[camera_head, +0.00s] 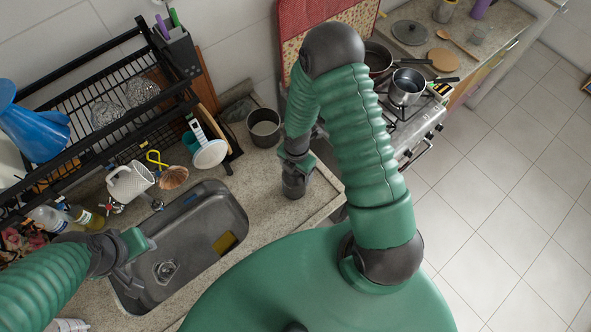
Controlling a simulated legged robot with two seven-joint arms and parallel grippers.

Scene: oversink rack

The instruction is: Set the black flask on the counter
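The black flask (294,186) is a short dark cylinder, upright at the counter (262,212) to the right of the sink. My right gripper (297,166) is directly above it, with its fingers at the flask's upper part. The arm and fingers hide the flask's top, and I cannot tell whether the fingers grip it. The flask's base appears at or very near the counter surface. My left gripper (141,252) is over the left part of the sink, apart from the flask, with its fingers spread and nothing between them.
A steel sink (228,198) holds a yellow sponge (224,243). A black rack (100,152) with glasses and a blue jug (38,128) stands left. A grey pot (264,127) sits behind the flask. The stove (418,128) with pans is at the right. Counter right of the sink is clear.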

